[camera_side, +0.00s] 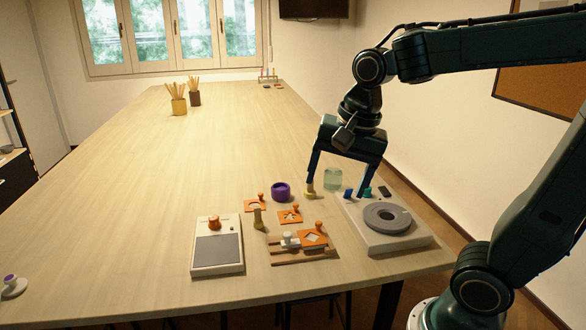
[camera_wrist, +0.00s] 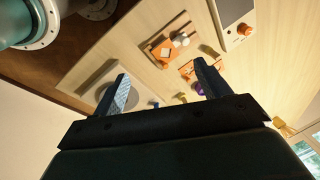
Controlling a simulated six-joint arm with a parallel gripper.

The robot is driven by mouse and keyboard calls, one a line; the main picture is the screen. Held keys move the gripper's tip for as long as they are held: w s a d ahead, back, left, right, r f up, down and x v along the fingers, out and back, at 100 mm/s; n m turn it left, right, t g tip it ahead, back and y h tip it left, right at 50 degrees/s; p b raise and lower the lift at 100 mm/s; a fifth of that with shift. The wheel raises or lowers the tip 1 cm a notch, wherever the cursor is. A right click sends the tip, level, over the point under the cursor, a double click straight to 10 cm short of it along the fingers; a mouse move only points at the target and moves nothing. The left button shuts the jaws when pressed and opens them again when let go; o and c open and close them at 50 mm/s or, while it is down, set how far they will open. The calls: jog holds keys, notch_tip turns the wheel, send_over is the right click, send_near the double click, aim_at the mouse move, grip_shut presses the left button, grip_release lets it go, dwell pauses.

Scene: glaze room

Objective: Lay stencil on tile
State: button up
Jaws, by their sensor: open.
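Three orange stencils with knobs show in the side view: a rear one (camera_side: 253,205), a middle one (camera_side: 288,217) with a star-like cutout, and a front one (camera_side: 312,240) with a diamond cutout. The front stencil lies on a wooden fixture (camera_side: 277,259); a pale surface shows through its cutout. Whether that is a tile, I cannot tell. My gripper (camera_side: 337,190) is open and empty, fingers pointing down, behind and right of the stencils, apart from them. In the wrist view, my gripper (camera_wrist: 163,86) has its fingers wide apart, with the fixture's stencil (camera_wrist: 164,51) beyond them.
A grey turntable (camera_side: 388,217) on a white base stands right of the fixture. A scale-like device (camera_side: 217,247) with an orange knob stands left. A purple bowl (camera_side: 281,192), an olive post (camera_side: 258,218) and a greenish glass jar (camera_side: 333,177) stand nearby. The table's left side is largely clear.

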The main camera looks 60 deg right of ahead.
jog(key=s+a+n+t, duration=0.1)
jog(key=s+n+t, duration=0.1)
jog(key=s+n, duration=0.7)
jog(key=shift+a+f+n+t, duration=0.25)
jog(key=shift+a+n+t, duration=0.15)
jog(key=shift+n, duration=1.8)
